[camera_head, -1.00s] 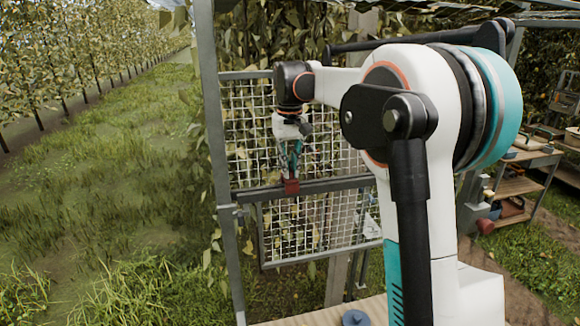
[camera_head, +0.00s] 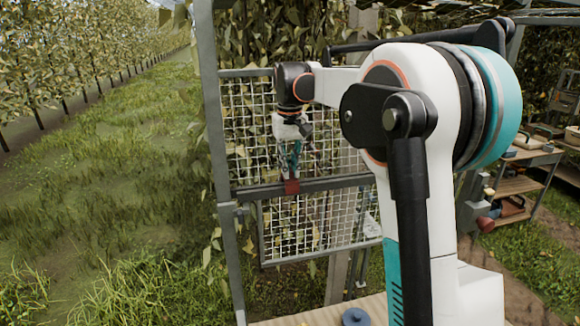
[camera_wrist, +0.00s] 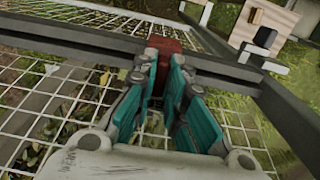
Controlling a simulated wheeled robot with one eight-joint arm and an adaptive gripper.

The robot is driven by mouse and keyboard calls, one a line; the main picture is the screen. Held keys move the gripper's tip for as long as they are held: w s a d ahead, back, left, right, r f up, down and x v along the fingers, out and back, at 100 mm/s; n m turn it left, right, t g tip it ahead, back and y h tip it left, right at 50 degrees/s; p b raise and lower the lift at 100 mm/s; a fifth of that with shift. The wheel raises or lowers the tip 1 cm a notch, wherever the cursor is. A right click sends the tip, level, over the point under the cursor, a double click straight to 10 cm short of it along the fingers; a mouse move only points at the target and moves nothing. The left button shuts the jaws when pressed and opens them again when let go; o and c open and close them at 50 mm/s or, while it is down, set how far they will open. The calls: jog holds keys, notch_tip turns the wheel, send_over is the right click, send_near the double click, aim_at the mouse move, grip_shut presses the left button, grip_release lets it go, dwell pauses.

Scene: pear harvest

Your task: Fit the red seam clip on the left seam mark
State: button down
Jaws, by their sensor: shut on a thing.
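The red seam clip (camera_head: 291,187) is at the fingertips of my gripper (camera_head: 290,172), against the dark horizontal rail (camera_head: 330,184) of the mesh panel. In the wrist view the clip (camera_wrist: 166,45) sits between the teal fingers of my gripper (camera_wrist: 162,75), at the rail (camera_wrist: 85,39). The gripper is shut on the clip and points down. The clip overlaps the rail in both views; I cannot tell whether it is seated on it. No left seam mark can be made out.
White wire mesh (camera_head: 300,228) hangs below the rail and more stands above it. A grey post (camera_head: 222,200) rises at the left. A wooden shelf bench (camera_head: 520,185) stands at the right. Grass lies open to the left.

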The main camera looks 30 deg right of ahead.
jog(key=shift+f+b, duration=0.35)
jog(key=shift+f, duration=0.4)
dwell(0.6)
jog(key=c, duration=1.6)
grip_release()
jog(key=shift+o, duration=0.2)
jog(key=shift+r, duration=0.15)
notch_tip(320, 180, up, 7)
jog(key=shift+r, duration=0.15)
jog(key=s+a+f+t+b, duration=0.2)
jog(key=s+a+f+b, duration=0.2)
jog(key=s+f, duration=0.6)
jog(key=s+a+f+n+t+b, duration=0.1)
jog(key=s+a+f+b, duration=0.4)
jog(key=s+f, duration=0.5)
jog(key=s+a+f+n+t+b, duration=0.1)
jog(key=s+a+f+t+b, duration=0.3)
jog(key=s+f, duration=0.6)
jog(key=s+b, duration=0.1)
jog(key=b, duration=0.1)
jog(key=shift+s+a+f+b, duration=0.15)
jog(key=shift+s+a+b, duration=0.15)
jog(key=shift+a+b, duration=0.1)
